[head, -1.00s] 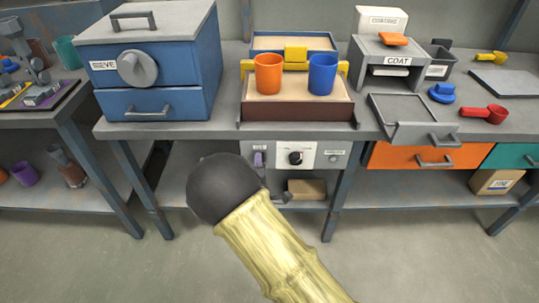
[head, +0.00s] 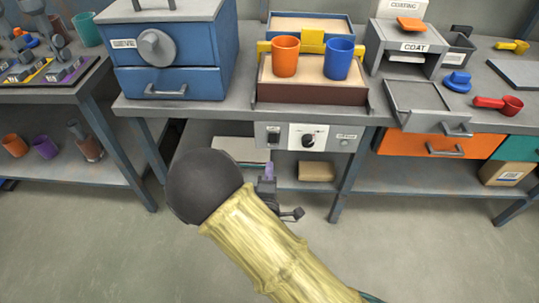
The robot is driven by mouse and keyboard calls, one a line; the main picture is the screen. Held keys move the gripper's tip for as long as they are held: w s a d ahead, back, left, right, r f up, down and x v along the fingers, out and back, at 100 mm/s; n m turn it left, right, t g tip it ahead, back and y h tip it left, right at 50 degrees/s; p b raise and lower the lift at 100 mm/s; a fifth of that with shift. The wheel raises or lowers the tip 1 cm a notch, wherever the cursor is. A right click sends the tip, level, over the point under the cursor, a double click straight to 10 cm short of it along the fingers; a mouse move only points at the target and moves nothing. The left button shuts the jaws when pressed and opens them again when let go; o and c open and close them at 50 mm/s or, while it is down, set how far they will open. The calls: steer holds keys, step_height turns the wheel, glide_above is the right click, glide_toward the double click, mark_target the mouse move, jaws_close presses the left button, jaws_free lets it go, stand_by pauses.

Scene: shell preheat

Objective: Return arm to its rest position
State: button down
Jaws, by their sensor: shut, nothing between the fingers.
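My arm, with a dark rounded joint and a yellow sleeve, reaches up from the bottom of the head view. My gripper (head: 268,177) shows only in part beyond the sleeve, small and grey with a purple part at its upper end. It is shut and holds nothing. It is in front of the bench's lower shelf, below the control panel (head: 308,137), apart from the objects on the bench. The rest of the gripper and wrist is hidden behind my arm.
An orange cup (head: 285,57) and a blue cup (head: 338,60) stand on the heater tray. A blue sieve cabinet (head: 175,60) is left of them, a coating station (head: 410,48) right. An open grey drawer (head: 428,103) juts forward. The floor in front is clear.

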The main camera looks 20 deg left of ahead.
steer(key=shift+v, duration=1.1)
steer(key=shift+r, duration=0.1)
steer(key=w+d+m+g+h, duration=0.2)
steer(key=w+d+m+g, duration=0.2)
steer(key=d+m, duration=0.3)
steer(key=w+d+m+g+h, duration=0.25)
steer(key=d+m, duration=0.35)
steer(key=d, duration=0.3)
steer(key=s+d+r+m+g, duration=0.2)
steer(key=s+d+m+g, duration=0.15)
steer(key=d, duration=0.25)
steer(key=s+d+r+m+g+h, duration=0.1)
steer(key=s+d+r+m+g, duration=0.2)
steer(key=d, duration=0.4)
steer(key=s+d+r+m+g, duration=0.1)
steer(key=s+d+r+m, duration=0.15)
steer(key=s+d, duration=0.3)
step_height(320, 180, up, 32)
steer(key=p, duration=3.2)
steer(key=shift+w+f, duration=0.15)
steer(key=shift+w, duration=0.15)
